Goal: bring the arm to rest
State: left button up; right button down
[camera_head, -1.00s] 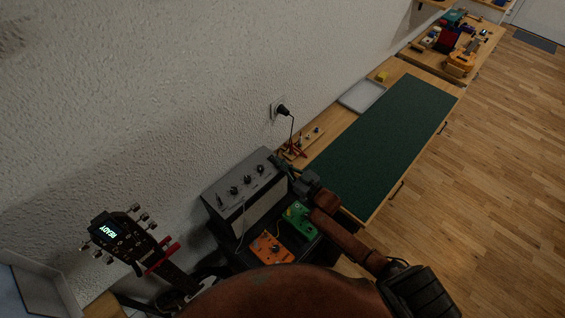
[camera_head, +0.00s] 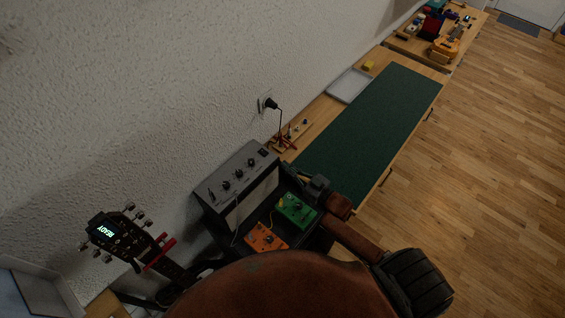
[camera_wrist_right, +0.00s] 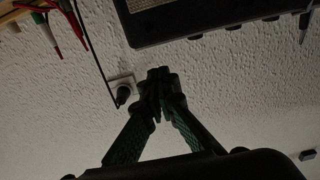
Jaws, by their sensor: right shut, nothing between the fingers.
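My right arm comes in from the lower right in the head view. My right gripper (camera_head: 294,174) is partly hidden by its own wrist, beside the right end of the grey amplifier (camera_head: 226,178) and above the green pedal (camera_head: 296,209). In the right wrist view, the gripper (camera_wrist_right: 158,82) has its fingers together with nothing between them. It points toward the white wall, with the dark amplifier edge (camera_wrist_right: 200,22) near the top of the picture. My left gripper is not in view.
An orange pedal (camera_head: 266,238) lies near the green one. A guitar headstock with a lit READY tuner (camera_head: 107,231) is at lower left. A green mat (camera_head: 375,130) and grey tray (camera_head: 348,86) lie on the bench; the mat is clear.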

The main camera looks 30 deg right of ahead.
dwell(0.6)
jog(key=s+d+f+m+g+h, duration=0.1)
jog(key=s+f+m+g+h, duration=0.2)
jog(key=s+f+g+h, duration=0.55)
jog(key=s+d+r+m+g, duration=0.1)
jog(key=s+d+g, duration=0.15)
jog(key=s, duration=0.95)
jog(key=s+d+r+g, duration=0.1)
jog(key=s+r+g, duration=0.15)
jog(key=s, duration=0.95)
notch_tip(320, 180, down, 28)
jog(key=s+a+g, duration=0.1)
jog(key=s+f+g+y, duration=0.1)
jog(key=s+f, duration=1.9)
jog(key=shift+a+n+g, duration=0.2)
jog(key=shift+n+g, duration=0.15)
jog(key=shift+n, duration=0.05)
